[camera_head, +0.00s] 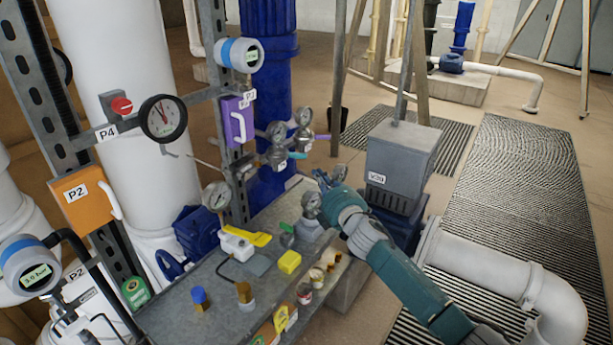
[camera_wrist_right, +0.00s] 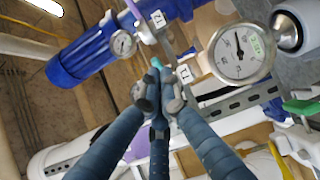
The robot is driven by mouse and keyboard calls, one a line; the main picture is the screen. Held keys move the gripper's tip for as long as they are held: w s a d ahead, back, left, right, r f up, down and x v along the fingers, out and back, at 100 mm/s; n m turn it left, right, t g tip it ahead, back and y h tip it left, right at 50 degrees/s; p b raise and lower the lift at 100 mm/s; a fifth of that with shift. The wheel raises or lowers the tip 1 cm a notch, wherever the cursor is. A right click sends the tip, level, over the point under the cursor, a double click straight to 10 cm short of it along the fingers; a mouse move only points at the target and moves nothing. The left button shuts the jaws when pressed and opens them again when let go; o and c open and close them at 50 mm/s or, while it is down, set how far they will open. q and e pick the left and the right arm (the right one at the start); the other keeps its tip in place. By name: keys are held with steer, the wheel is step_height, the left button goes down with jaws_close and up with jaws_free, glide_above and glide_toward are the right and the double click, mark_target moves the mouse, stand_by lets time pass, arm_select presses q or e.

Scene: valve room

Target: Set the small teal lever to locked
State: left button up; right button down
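The small teal lever (camera_head: 298,155) sticks out to the right from a small valve with a round gauge, at the middle of the head view. In the right wrist view, a bit of the teal lever (camera_wrist_right: 156,62) shows just beyond my fingertips, below the T2 tag; the rest is hidden. My right gripper (camera_head: 323,178) is just in front and to the right of the lever. In the wrist view its fingers (camera_wrist_right: 161,95) are drawn together with nothing seen between them. I cannot tell whether they touch the lever. My left gripper is not in view.
A purple lever (camera_head: 321,137) sits just behind the teal one. A large gauge (camera_wrist_right: 240,54) is close to the fingers. A green lever (camera_head: 287,228) and a yellow-handled valve (camera_head: 246,237) are on the grey bench (camera_head: 215,300). A grey box (camera_head: 398,160) stands right of the gripper.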

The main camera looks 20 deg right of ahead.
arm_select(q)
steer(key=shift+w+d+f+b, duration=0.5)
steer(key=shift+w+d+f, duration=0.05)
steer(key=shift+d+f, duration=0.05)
arm_select(e)
steer(key=s+d, duration=0.1)
steer(key=s, duration=0.1)
steer(key=s+d, duration=0.2)
steer(key=shift+r, duration=0.2)
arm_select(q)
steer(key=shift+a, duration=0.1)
